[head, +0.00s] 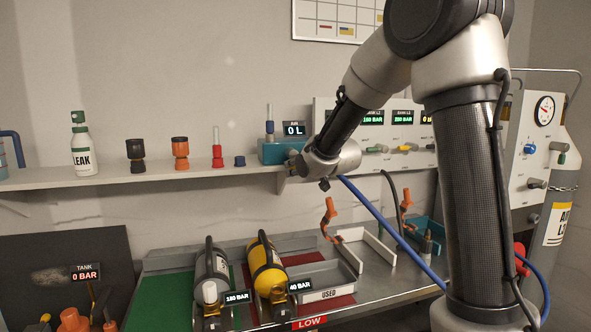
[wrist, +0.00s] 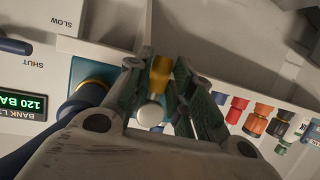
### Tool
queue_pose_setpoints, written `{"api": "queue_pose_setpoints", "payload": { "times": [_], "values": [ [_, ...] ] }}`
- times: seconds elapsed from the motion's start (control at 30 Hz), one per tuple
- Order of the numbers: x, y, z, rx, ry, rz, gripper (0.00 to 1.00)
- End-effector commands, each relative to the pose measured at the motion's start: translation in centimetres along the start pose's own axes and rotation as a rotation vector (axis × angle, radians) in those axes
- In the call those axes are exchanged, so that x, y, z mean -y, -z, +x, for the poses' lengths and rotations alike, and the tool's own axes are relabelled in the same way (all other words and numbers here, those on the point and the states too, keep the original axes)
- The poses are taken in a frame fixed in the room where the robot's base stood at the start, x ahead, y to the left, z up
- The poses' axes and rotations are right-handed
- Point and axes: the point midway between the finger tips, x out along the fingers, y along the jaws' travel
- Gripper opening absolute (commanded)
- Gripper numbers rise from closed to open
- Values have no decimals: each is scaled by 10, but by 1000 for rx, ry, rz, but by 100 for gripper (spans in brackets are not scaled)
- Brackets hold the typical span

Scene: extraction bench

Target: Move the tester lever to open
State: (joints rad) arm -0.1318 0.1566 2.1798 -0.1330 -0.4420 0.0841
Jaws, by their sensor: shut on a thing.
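The tester (head: 276,152) is a teal box on the wall shelf, with a dark display reading 0 L. My gripper (head: 296,161) is at its right end in the head view; my wrist hides most of the fingers and the lever there. In the wrist view my gripper (wrist: 163,72) has its fingers on both sides of a yellow lever with a pale round knob (wrist: 151,115), which I take to be the tester lever. The fingers are shut on it. Its exact angle is hard to tell.
The shelf (head: 140,180) holds a LEAK bottle (head: 81,145) and small fittings left of the tester. A gauge panel (head: 372,135) stands close on the right. A blue hose (head: 385,225) crosses below my wrist.

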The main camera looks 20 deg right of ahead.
Motion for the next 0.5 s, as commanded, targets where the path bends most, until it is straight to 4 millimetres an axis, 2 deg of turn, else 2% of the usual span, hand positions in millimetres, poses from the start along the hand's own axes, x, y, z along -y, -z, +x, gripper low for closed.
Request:
{"api": "queue_pose_setpoints", "payload": {
  "times": [0.13, 0.17, 0.2, 0.5],
  "values": [
    [-1, 0, 0, 0, -1, 1, 0],
    [-1, 0, 0, 0, -1, 1, 28],
    [-1, 0, 0, 0, -1, 1, 32],
    [0, 0, -1, 0, -1, 1, 32]
  ]
}}
